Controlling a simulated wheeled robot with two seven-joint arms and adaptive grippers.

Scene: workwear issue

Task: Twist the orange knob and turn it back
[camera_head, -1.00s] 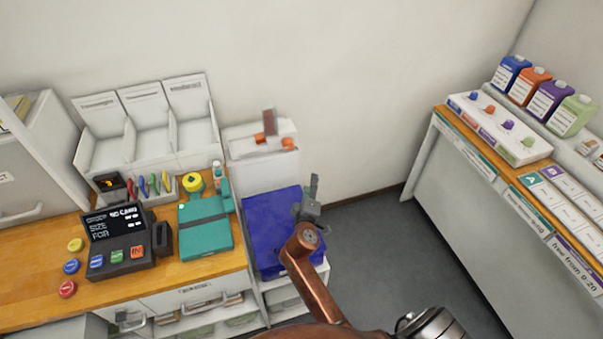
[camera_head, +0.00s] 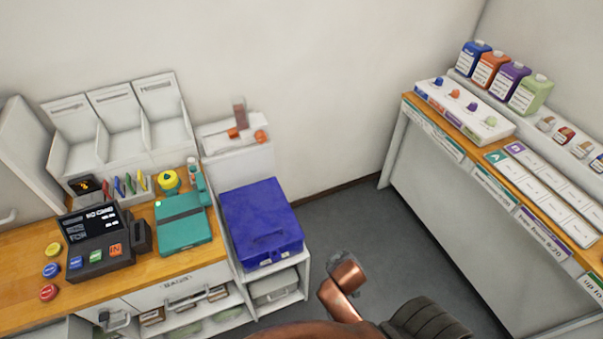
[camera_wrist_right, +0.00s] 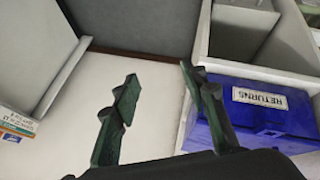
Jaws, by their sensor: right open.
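The orange knob (camera_head: 454,94) sits on a sloped white panel (camera_head: 498,132) on the right counter, between a blue knob (camera_head: 438,81) and a purple knob (camera_head: 472,106). My right gripper shows in the right wrist view (camera_wrist_right: 156,78), with its two dark fingers apart and nothing between them. In the head view a copper-coloured arm link of mine (camera_head: 347,275) is at lower centre, well apart from the knob; the fingers cannot be made out there. The knob is not in the wrist view. My left gripper is not in view.
A blue box (camera_head: 262,215) stands on a white shelf unit at centre-left; its RETURNS label shows in the wrist view. Several bottles (camera_head: 490,70) stand behind the knob panel. Grey floor between the counters is clear.

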